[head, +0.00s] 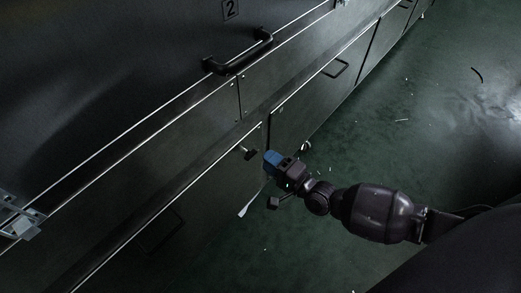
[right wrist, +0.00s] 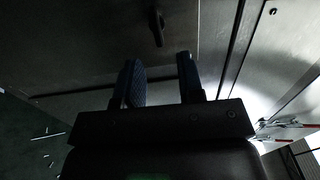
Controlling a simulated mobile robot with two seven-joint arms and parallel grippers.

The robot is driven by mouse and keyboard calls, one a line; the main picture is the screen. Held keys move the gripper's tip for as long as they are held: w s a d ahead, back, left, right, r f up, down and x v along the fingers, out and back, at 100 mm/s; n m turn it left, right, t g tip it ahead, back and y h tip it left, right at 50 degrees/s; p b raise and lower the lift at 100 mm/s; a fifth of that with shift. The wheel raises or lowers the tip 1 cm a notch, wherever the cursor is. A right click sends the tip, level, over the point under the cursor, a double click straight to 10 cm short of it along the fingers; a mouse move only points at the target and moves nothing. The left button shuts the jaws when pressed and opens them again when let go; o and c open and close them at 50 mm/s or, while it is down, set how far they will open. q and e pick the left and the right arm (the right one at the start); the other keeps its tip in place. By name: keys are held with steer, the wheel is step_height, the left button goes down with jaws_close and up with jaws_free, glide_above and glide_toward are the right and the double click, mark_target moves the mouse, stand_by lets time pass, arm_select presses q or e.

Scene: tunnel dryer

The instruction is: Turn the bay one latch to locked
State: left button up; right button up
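A small dark latch handle (head: 250,154) sits on the lower metal panel in the head view, just left of my right gripper. I see no bay number beside it. My right gripper (head: 273,161) has blue fingertips close to the panel front. In the right wrist view, my right gripper (right wrist: 160,80) is open, its two blue fingers apart with nothing between them. A dark latch handle (right wrist: 157,27) lies beyond the fingertips, about in line with the gap and apart from them. It runs nearly upright in that picture. My left gripper is not in view.
A thin loop handle (head: 336,68) is on a lower panel. The green floor (head: 420,120) to the right is open, with small scraps.

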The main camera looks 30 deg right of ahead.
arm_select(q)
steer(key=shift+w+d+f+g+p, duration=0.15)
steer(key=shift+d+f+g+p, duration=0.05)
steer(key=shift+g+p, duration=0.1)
arm_select(e)
steer(key=shift+v, duration=2.5)
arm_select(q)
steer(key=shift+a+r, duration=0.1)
